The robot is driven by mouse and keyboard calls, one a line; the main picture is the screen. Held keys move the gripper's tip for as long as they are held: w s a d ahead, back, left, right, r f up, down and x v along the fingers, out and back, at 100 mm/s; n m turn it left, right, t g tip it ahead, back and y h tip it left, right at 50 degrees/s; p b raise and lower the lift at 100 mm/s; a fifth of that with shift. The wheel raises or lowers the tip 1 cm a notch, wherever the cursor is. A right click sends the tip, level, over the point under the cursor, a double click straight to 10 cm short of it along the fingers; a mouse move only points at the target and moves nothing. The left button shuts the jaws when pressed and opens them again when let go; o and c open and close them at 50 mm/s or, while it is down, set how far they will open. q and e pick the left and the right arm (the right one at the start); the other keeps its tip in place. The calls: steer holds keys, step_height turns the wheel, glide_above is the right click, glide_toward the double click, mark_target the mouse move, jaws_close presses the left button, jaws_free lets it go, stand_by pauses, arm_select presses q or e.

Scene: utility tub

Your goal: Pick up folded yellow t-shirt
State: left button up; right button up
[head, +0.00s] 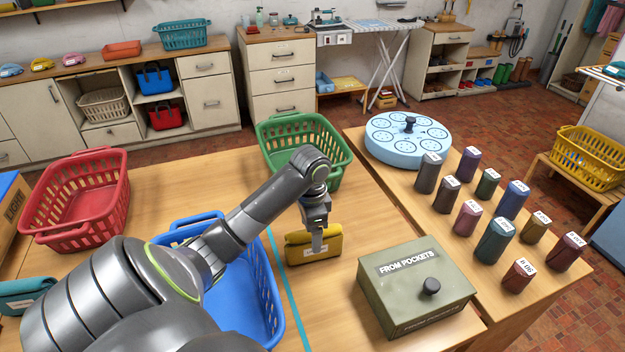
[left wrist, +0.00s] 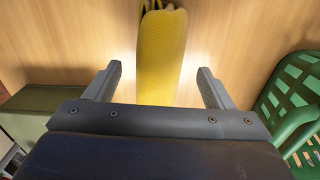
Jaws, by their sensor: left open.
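The folded yellow t-shirt (head: 301,247) is a small bundle with a white label, lying on the wooden table to the right of a teal line. My left gripper (head: 318,240) is directly above it in the head view, its fingers pointing down and hiding part of it. In the left wrist view the t-shirt (left wrist: 162,58) lies between the two fingers of the open left gripper (left wrist: 163,88), with a gap on each side. Whether the fingertips reach down beside the cloth I cannot tell. My right gripper is not in view.
A green basket (head: 262,138) stands behind the t-shirt. An olive box (head: 370,306) marked "FROM POCKETS" is close on the right. A blue basket (head: 262,318) is left, partly behind my arm, and a red basket (head: 122,190) is farther left. Several labelled rolls stand at the far right.

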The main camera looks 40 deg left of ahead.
arm_select(q)
steer(key=shift+w+f+p, duration=0.2)
steer(key=shift+f+p, duration=0.05)
steer(key=shift+f, duration=1.05)
steer(key=shift+w+f+p, duration=0.15)
steer(key=shift+f+p, duration=0.1)
steer(key=shift+f, duration=1.05)
steer(key=c, duration=1.2)
